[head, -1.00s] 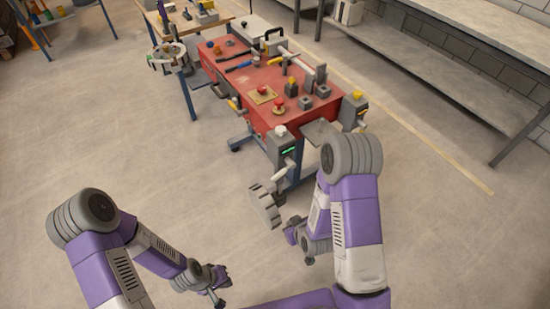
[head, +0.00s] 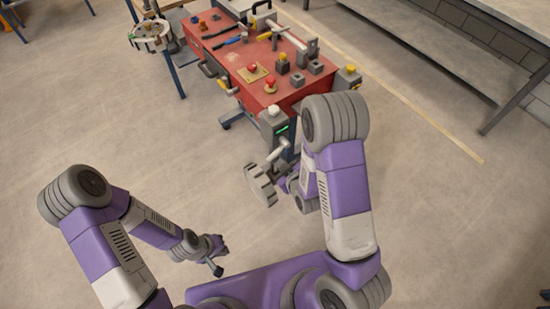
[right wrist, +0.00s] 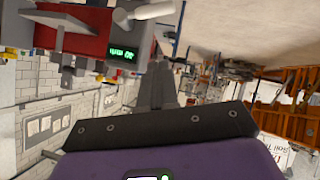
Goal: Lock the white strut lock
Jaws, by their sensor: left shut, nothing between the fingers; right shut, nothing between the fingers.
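The white-knobbed lock (head: 274,112) sits on top of a grey box (head: 277,129) with a green display, at the near corner of the red bench (head: 226,55). My left gripper (head: 217,266) is shut and empty, low and well away from the bench. My right gripper (right wrist: 165,85) is shut and empty in the right wrist view; its fingers point towards the bench side.
A yellow-knobbed unit (head: 347,76) stands at the bench's right corner. Red buttons, blocks and tools lie on the bench top. A grey worktable (head: 480,60) runs along the right wall. Open floor (head: 90,130) lies to the left.

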